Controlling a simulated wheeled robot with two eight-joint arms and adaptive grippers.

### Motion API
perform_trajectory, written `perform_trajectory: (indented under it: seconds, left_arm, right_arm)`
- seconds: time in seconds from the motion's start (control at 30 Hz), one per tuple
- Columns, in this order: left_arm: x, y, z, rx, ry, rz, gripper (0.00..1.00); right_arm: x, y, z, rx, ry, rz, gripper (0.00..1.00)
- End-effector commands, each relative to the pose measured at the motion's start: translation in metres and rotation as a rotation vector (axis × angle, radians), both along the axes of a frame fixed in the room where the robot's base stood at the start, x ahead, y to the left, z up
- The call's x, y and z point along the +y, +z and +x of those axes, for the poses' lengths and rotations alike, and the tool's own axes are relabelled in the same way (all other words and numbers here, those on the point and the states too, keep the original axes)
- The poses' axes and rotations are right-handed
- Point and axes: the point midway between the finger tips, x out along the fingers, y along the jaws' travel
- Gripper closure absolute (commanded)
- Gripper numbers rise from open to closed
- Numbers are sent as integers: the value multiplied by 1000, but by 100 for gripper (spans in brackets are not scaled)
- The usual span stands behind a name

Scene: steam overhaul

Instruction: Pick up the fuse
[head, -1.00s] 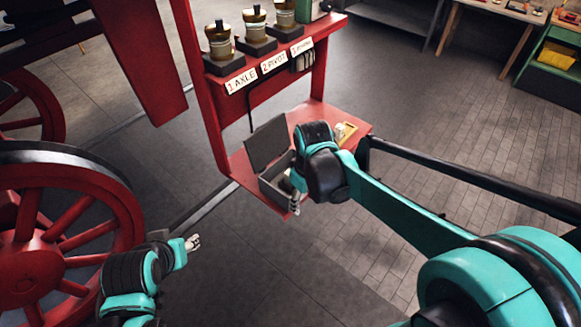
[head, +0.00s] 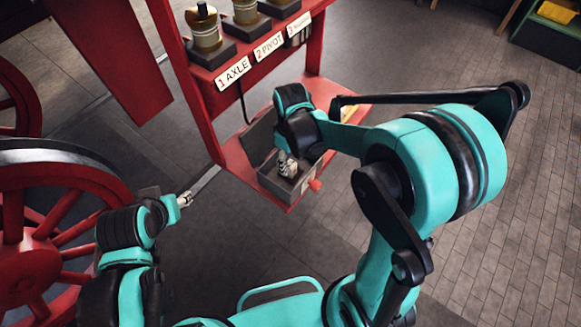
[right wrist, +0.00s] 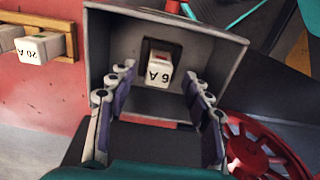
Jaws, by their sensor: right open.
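A pale fuse marked 6 A (right wrist: 160,68) sits at the inner end of an open grey box (right wrist: 104,62), in a dark holder with a red mark. The box (head: 268,184) stands on the red shelf in the head view, its lid raised. My right gripper (right wrist: 154,90) is open; its fingers are spread inside the box, on either side of the fuse and apart from it. In the head view the right gripper (head: 287,166) points down into the box. My left gripper (head: 185,199) is away to the left, too small to read its jaws.
A second fuse marked 20 A (right wrist: 40,48) lies in a wooden rack to the left in the wrist view. A red knob (head: 315,185) is at the box's right side. Labelled oil pots (head: 206,35) stand on the upper shelf. A large red wheel (head: 20,215) is at left.

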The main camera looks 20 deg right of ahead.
Motion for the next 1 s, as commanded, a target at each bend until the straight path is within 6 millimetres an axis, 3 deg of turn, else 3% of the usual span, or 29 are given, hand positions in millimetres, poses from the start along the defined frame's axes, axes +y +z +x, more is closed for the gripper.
perform_trajectory:
  seconds: [0.2,0.43,0.47,0.63,1.0]
  left_arm:
    - [0,-2,0,0,0,0,56]
    - [0,-2,0,0,0,0,56]
    - [0,-2,0,0,0,0,56]
    - [0,-2,0,0,0,0,56]
    - [0,-2,0,0,0,0,56]
  right_arm:
    - [0,-27,0,0,0,0,50]
    - [0,-29,0,0,0,0,50]
    - [0,-29,0,0,0,0,53]
    - [0,-29,0,0,0,0,98]
    - [0,-27,0,0,0,0,100]
